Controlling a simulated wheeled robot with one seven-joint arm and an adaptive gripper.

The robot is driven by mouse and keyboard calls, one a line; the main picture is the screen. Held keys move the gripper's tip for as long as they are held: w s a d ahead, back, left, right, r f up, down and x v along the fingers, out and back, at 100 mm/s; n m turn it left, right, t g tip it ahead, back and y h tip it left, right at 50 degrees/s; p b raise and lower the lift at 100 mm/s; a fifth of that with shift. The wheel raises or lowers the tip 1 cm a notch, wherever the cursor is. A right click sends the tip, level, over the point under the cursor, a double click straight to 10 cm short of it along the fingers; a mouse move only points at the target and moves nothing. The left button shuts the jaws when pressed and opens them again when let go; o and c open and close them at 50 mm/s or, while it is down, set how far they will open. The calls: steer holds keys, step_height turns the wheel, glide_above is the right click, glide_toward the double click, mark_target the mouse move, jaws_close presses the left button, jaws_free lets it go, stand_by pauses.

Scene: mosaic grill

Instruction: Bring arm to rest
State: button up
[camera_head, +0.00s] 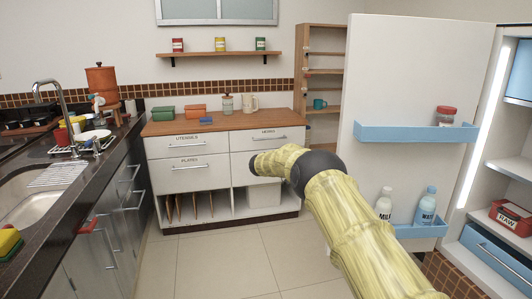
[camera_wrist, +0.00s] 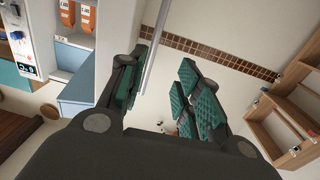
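My arm (camera_head: 340,205), with a yellow bamboo-like skin and dark joints, reaches up from the lower right of the head view toward the middle. It passes in front of the open white fridge door (camera_head: 405,75). My gripper is not clearly seen in the head view. In the wrist view my gripper (camera_wrist: 160,82) shows dark fingers with green ribbed pads, spread apart. Nothing is seen held between the pads.
The fridge door carries blue shelves with a red-lidded jar (camera_head: 445,116), a milk bottle (camera_head: 384,205) and a water bottle (camera_head: 427,205). A drawer cabinet (camera_head: 190,174) stands at the back, a sink counter (camera_head: 65,205) at left. The tiled floor (camera_head: 215,265) between is clear.

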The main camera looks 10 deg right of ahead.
steer(key=s+a+f+n+t+y+p, duration=0.2)
steer(key=s+f+n+t, duration=0.15)
steer(key=f, duration=0.55)
steer(key=s+a+f+n+t+y+p, duration=0.1)
steer(key=s+a+f+n+t+y, duration=0.15)
steer(key=f+n+t, duration=0.45)
steer(key=s+a+f+n+t+y+p, duration=0.2)
steer(key=s+f+n, duration=0.15)
steer(key=f, duration=0.75)
steer(key=s+a+f+n+g+y+p, duration=0.1)
steer(key=s+a+f+n+y, duration=0.15)
steer(key=s+f, duration=0.55)
steer(key=s+a+f+n+g+y+p, duration=0.15)
steer(key=s+f+y, duration=0.25)
steer(key=s, duration=0.8)
steer(key=s+a+r+g+y+p, duration=0.1)
steer(key=s+a+g, duration=0.1)
steer(key=s, duration=1.2)
steer(key=s+a+r+g+y+p, duration=0.1)
steer(key=s+a+g+y, duration=0.1)
steer(key=s, duration=1.2)
steer(key=s+a+g+y+p, duration=0.1)
steer(key=s+g, duration=0.4)
steer(key=s, duration=0.9)
steer(key=shift+a+r+y, duration=0.4)
steer(key=shift+a+y, duration=0.2)
steer(key=shift+a, duration=0.55)
steer(key=shift+s+d, duration=0.15)
